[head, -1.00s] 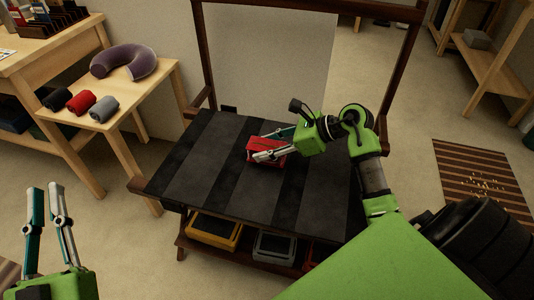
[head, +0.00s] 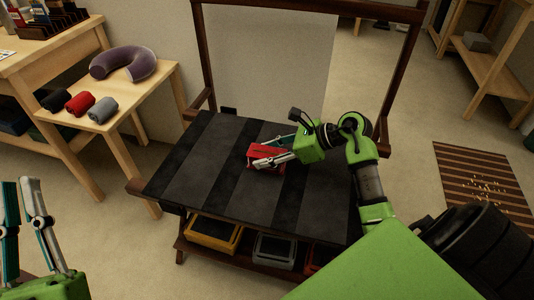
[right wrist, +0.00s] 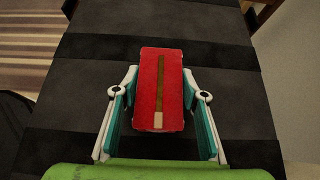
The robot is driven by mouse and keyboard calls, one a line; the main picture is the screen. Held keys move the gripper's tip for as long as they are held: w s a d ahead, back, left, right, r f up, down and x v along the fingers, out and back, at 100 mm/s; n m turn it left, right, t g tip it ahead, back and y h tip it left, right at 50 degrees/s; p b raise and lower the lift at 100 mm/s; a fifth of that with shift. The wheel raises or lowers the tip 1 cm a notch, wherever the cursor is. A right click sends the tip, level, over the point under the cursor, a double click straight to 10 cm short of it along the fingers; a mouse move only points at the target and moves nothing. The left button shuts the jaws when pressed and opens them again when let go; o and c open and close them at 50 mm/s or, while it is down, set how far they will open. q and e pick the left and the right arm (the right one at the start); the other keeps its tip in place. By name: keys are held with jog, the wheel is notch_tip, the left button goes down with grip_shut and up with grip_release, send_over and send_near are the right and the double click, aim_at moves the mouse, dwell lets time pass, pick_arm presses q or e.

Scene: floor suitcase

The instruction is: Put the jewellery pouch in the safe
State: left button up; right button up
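A red box-like item, probably the jewellery pouch (head: 262,153), lies on the dark striped bench (head: 205,175). In the right wrist view the red item (right wrist: 171,80) has a brown strip down its middle with a pale end. My right gripper (head: 270,149) is at it, one finger along each side. In the right wrist view my right gripper (right wrist: 160,70) looks open, with narrow gaps between fingers and item. My left gripper (head: 20,182) is open and empty at the lower left, away from the bench. I cannot make out a safe for certain.
Yellow (head: 213,234) and grey (head: 273,250) trays sit on the shelf below the bench top. A wooden table (head: 140,90) at the left holds a purple neck pillow (head: 125,62) and rolled cloths (head: 79,102). The bench top around the red item is clear.

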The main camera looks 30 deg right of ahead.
jog(key=o, duration=0.4)
